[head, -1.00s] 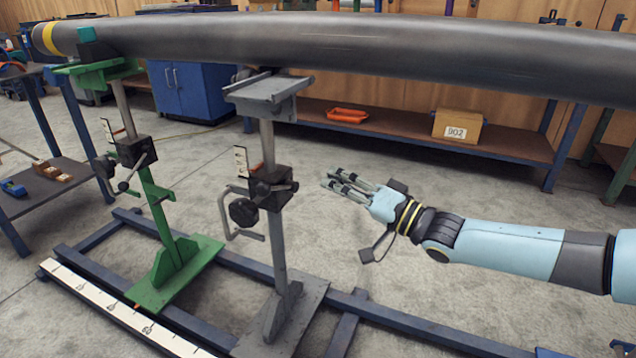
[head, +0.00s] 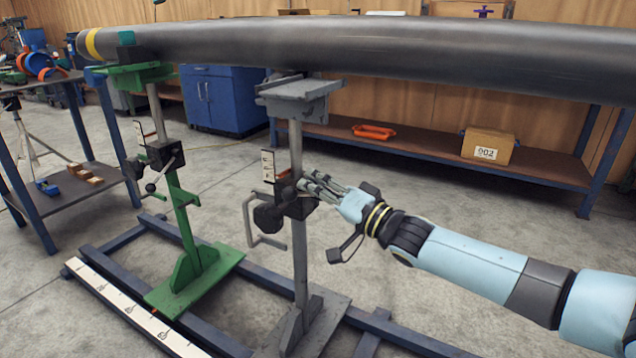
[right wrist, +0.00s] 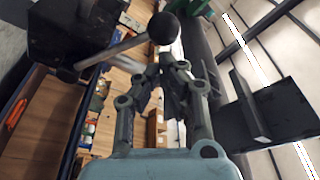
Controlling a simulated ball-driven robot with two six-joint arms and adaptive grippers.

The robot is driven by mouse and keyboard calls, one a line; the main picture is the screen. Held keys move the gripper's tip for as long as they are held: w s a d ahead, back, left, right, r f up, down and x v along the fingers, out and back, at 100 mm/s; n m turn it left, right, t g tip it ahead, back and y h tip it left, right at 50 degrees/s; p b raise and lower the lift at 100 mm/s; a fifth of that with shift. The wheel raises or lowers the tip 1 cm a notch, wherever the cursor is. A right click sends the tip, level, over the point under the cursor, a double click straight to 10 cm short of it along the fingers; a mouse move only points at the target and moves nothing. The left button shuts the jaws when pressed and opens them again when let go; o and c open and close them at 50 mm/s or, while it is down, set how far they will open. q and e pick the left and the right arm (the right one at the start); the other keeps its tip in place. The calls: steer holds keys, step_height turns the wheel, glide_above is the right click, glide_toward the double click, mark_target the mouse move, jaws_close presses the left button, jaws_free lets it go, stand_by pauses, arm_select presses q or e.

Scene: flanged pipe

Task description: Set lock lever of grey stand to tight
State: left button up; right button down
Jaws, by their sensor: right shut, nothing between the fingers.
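The grey stand (head: 299,255) stands upright under the pipe (head: 400,45), with a black clamp block (head: 292,203) partway up its post. The lock lever (right wrist: 120,48) shows in the right wrist view as a metal rod from a black block, ending in a black ball knob (right wrist: 163,28). In the head view I cannot make the lever out behind my fingers. My right gripper (head: 310,186) is shut and empty, its fingertips at the right side of the clamp block. In the wrist view the fingertips are close to the knob; contact is unclear. My left gripper is out of view.
The green stand (head: 184,215) is to the left, also under the pipe. A crank handle (head: 255,225) and dark knob (head: 268,216) sit on the grey stand's left side. Blue floor rails (head: 395,335) run below. A shelf with a cardboard box (head: 487,146) is behind.

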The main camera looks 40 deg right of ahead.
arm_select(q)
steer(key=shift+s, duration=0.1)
arm_select(e)
steer(key=shift+f, duration=0.1)
